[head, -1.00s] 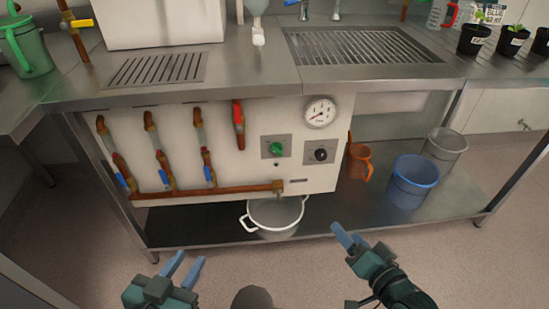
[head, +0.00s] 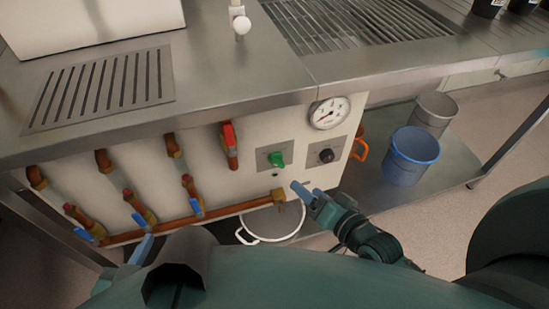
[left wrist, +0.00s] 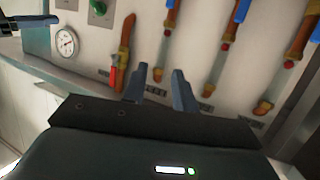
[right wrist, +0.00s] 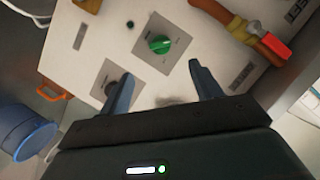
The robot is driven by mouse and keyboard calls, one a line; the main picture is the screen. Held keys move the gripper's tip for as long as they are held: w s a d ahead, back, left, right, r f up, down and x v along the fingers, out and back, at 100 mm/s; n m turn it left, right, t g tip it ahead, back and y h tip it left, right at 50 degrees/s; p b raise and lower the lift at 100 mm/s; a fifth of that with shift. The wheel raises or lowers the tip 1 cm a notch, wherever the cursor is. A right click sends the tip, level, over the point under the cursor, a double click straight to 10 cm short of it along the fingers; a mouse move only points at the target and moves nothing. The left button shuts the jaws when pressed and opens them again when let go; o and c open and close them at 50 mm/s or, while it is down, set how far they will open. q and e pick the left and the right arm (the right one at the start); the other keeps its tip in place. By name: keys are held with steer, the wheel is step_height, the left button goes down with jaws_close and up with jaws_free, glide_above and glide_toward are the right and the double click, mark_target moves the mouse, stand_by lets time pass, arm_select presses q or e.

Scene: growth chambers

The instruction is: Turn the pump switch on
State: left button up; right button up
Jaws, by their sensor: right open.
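The white panel has a green knob (head: 276,159) and a black knob (head: 326,155), each on a grey plate. Their labels are unreadable, so I cannot tell which is the pump switch. The right wrist view shows the green knob (right wrist: 159,44) between and beyond the fingertips, and the black knob (right wrist: 112,88) partly hidden by a finger. My right gripper (head: 306,191) is open and empty, just below the knobs, with no visible contact. My left gripper (head: 140,249) is mostly hidden by my arm; the left wrist view (left wrist: 160,70) shows its fingers apart and empty, facing the pipes.
A pressure gauge (head: 330,113) sits above the black knob. A red-handled valve (head: 229,140) and several blue-handled pipes are left of the knobs. A white pot (head: 270,228) stands beneath the panel; a blue bucket (head: 411,157) stands right. The steel counter edge overhangs the panel.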

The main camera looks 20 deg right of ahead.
mark_target(279, 165)
steer(key=b+x, duration=0.2)
steer(key=x, duration=0.9)
steer(key=shift+b, duration=0.3)
arm_select(q)
steer(key=shift+w+d+f+m+g, duration=0.1)
steer(key=shift+d+f+m, duration=0.1)
steer(key=shift+f, duration=0.4)
steer(key=shift+w+d+f+m+g, duration=0.1)
steer(key=shift+d+f+m, duration=0.1)
steer(key=shift+f, duration=0.35)
steer(key=shift+d+f+m+g, duration=0.1)
steer(key=shift+d+f+m, duration=0.1)
steer(key=shift+f, duration=0.4)
arm_select(e)
steer(key=shift+w+a+f, duration=0.1)
steer(key=shift+w+a, duration=0.1)
steer(key=shift+w, duration=0.4)
steer(key=shift+c, duration=0.2)
steer(key=c, duration=0.9)
steer(key=shift+c, duration=0.2)
